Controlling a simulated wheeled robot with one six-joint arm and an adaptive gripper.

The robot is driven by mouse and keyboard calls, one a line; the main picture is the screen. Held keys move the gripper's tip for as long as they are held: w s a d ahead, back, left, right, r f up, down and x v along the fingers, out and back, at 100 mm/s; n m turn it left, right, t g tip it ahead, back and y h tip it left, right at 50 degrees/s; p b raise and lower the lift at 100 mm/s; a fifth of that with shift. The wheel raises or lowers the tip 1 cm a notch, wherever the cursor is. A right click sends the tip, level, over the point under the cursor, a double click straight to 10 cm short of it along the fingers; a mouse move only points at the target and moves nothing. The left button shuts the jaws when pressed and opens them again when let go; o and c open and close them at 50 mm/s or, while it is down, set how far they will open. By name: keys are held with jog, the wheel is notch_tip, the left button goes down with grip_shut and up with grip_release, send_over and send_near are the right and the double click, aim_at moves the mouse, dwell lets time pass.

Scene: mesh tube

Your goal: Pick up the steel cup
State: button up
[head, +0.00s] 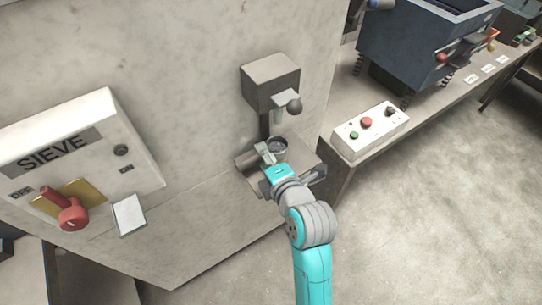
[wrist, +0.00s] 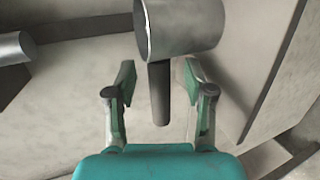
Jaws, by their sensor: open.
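The steel cup (head: 278,143) stands under the grey wall-mounted device in the head view, just beyond my gripper (head: 272,159). In the wrist view the cup (wrist: 182,30) is a grey metal cylinder at the top, cut off by the frame edge. A dark grey handle (wrist: 159,95) sticks out from it toward me. My gripper (wrist: 158,68) is open, with one finger on each side of the handle. There are visible gaps between the handle and both fingers. My arm hides part of the ledge in the head view.
The grey device (head: 271,82) with a dark ball knob overhangs the cup. A control box with buttons (head: 370,131) sits on the bench to the right. The SIEVE switch panel (head: 80,160) is on the left. Another metal cylinder (wrist: 14,47) shows left in the wrist view.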

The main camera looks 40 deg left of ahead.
jog(key=shift+x, duration=0.8)
jog(key=shift+r, duration=0.1)
jog(key=shift+c, duration=0.2)
grip_shut()
jog(key=shift+r, duration=0.3)
